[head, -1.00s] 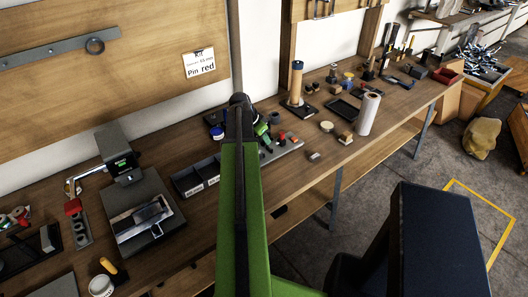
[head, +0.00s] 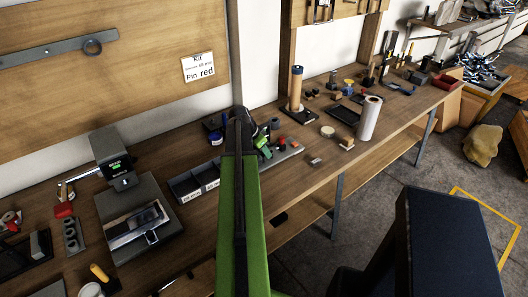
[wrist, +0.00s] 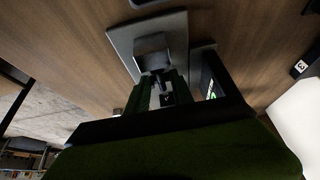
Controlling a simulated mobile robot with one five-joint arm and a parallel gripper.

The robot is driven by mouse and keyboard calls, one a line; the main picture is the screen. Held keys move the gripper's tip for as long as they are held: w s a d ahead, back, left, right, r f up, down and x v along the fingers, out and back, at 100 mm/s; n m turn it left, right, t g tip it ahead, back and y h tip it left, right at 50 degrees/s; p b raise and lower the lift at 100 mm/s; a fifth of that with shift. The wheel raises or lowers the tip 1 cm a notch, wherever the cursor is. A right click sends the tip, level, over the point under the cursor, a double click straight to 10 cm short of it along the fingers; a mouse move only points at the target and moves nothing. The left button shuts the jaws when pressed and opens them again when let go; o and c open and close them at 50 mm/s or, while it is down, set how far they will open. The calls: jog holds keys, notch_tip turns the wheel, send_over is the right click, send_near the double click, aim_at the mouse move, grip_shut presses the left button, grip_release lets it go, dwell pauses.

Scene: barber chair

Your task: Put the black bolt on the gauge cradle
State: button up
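My gripper (wrist: 160,92) shows in the wrist view as two dark green fingers, with small grey parts between them. A dark block (wrist: 151,44) on a grey plate (wrist: 120,36) lies just beyond the fingertips. I cannot tell whether the fingers touch it or hold anything. In the head view my green arm hides most of the gripper, over the back of the bench. I cannot make out the black bolt for certain. A grey device with a lit display (head: 114,160) and a flat base (head: 163,190) stands at left; I cannot tell whether it is the gauge cradle.
Labelled dark bins (head: 190,186) sit left of my arm. A white roll (head: 369,119), a tan cylinder on a black base (head: 296,92) and small parts stand at right. A kit sign (head: 198,68) hangs on the board. Some wood is bare near the bench's front edge.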

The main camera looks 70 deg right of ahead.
dwell(0.3)
jog(key=shift+r+p, duration=0.3)
jog(key=p+v, duration=1)
jog(key=v, duration=0.1)
jog(key=shift+r, duration=0.3)
jog(key=shift+a, duration=0.15)
